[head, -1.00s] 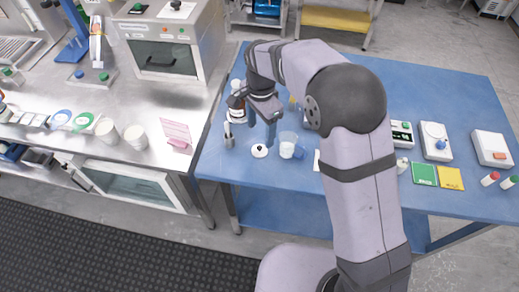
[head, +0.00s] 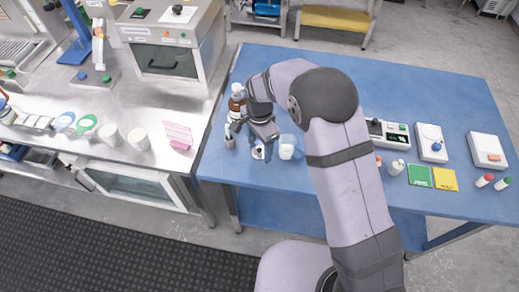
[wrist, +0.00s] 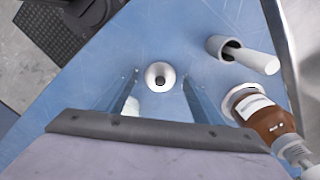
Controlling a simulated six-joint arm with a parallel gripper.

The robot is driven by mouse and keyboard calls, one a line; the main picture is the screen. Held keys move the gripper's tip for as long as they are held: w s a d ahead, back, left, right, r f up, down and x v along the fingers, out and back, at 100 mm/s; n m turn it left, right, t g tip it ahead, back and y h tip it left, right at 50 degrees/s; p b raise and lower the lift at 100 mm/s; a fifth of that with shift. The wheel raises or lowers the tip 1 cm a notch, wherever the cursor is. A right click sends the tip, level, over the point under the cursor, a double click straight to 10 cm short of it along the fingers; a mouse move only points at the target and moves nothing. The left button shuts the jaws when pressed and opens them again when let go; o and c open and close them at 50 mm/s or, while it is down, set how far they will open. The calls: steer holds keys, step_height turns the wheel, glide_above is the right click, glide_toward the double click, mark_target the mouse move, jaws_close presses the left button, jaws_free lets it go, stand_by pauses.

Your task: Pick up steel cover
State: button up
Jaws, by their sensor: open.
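The steel cover (wrist: 153,70) is a small pale round piece with a dark knob on top. It lies on the blue table (wrist: 100,65) and shows between my two fingers in the wrist view. In the head view the cover (head: 257,155) is partly hidden by my gripper (head: 262,143), which is low over it. My gripper is open, with one finger on either side of the cover in the wrist view. I cannot tell whether the fingers touch it or how far above it they are.
A brown bottle (wrist: 272,122) and a metal cup with a white rod (wrist: 258,60) stand to the right in the wrist view. A clear beaker (head: 287,148) stands close right of my gripper in the head view. The table's front edge is near.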

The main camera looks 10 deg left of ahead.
steer(key=shift+f, duration=0.15)
steer(key=c, duration=1.1)
